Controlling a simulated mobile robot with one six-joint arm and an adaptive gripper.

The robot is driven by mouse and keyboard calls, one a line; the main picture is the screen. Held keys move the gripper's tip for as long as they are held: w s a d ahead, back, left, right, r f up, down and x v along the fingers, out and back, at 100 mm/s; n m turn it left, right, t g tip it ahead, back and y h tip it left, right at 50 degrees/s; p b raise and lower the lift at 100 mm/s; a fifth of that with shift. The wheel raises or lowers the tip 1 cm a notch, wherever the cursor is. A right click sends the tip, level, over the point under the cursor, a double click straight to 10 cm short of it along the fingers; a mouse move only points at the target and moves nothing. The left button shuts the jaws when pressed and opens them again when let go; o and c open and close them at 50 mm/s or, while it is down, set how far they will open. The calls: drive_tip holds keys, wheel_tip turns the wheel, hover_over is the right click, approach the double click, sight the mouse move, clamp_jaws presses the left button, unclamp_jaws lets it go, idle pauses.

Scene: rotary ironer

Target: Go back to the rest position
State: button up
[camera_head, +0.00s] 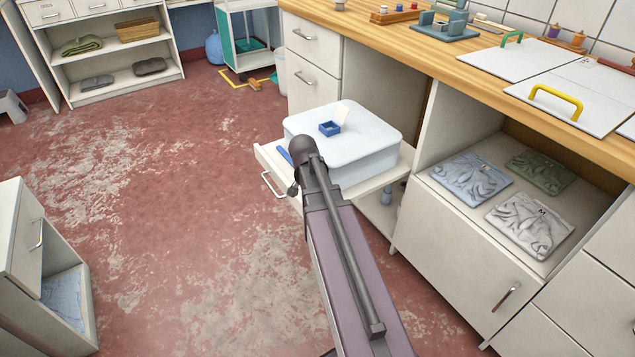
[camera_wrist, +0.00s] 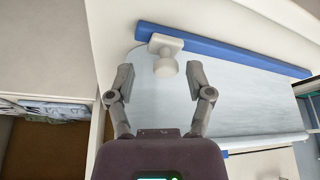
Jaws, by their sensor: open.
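My gripper (camera_wrist: 160,78) is open in the wrist view, its two fingers spread with nothing between them. A white knob (camera_wrist: 167,68) on a blue bar (camera_wrist: 230,48) shows just beyond the fingertips; I cannot tell the exact gap. A pale blue surface (camera_wrist: 240,100) lies beside the bar. In the head view my arm reaches up to a pale blue, round-cornered box-like unit (camera_head: 362,150) on a pulled-out white drawer or shelf (camera_head: 402,163).
A wooden counter (camera_head: 440,62) runs along the right, with white lids (camera_head: 520,60) and a yellow handle (camera_head: 556,100). Folded cloths (camera_head: 470,178) lie in the open bay below. A white cabinet (camera_head: 30,260) stands at lower left. The red floor (camera_head: 170,190) between is clear.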

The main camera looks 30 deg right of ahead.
idle(0.3)
drive_tip(key=shift+a, duration=0.2)
drive_tip(key=s+a+n+g+y, duration=0.1)
drive_tip(key=s+a+n, duration=0.25)
drive_tip(key=a, duration=0.45)
drive_tip(key=s+a+n+y+p, duration=0.1)
drive_tip(key=s+a+n+y, duration=0.15)
drive_tip(key=a+n, duration=0.4)
drive_tip(key=s+a+n+g+y, duration=0.1)
drive_tip(key=s+a+n, duration=0.25)
drive_tip(key=a, duration=0.55)
wheel_tip(320, 180, up, 36)
drive_tip(key=p, duration=3.6)
drive_tip(key=shift+s+f, duration=0.2)
drive_tip(key=shift+d+h, duration=0.15)
drive_tip(key=shift+h, duration=0.1)
